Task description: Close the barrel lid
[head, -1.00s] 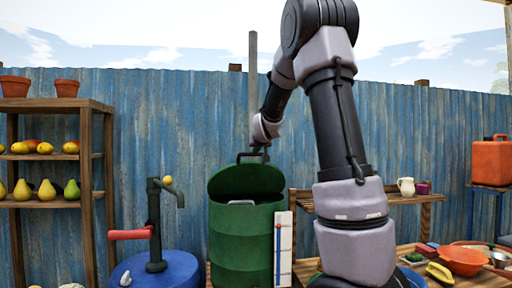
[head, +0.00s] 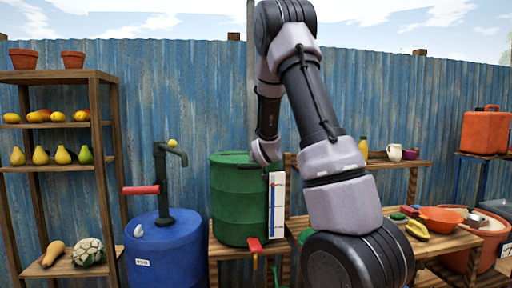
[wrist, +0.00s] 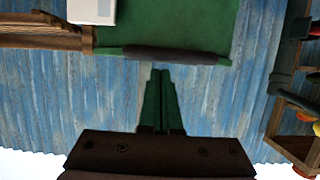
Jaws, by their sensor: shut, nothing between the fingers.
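The green barrel (head: 238,205) stands on a low wooden stand left of my arm in the head view. Its lid (head: 232,157) looks down on the barrel top, with no dark opening showing. In the wrist view the barrel (wrist: 200,25) fills the upper middle, and the dark handle bar (wrist: 175,55) runs along its edge. My gripper (wrist: 160,75) is shut and empty, with its green fingertips just short of the bar; I cannot tell if they touch.
A white gauge board (head: 276,205) and a red tap (head: 254,245) are at the barrel's front. A blue drum (head: 165,250) with a hand pump (head: 160,180) stands left, beside a fruit shelf (head: 60,75). A table with bowls (head: 440,218) is right. A corrugated fence closes the back.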

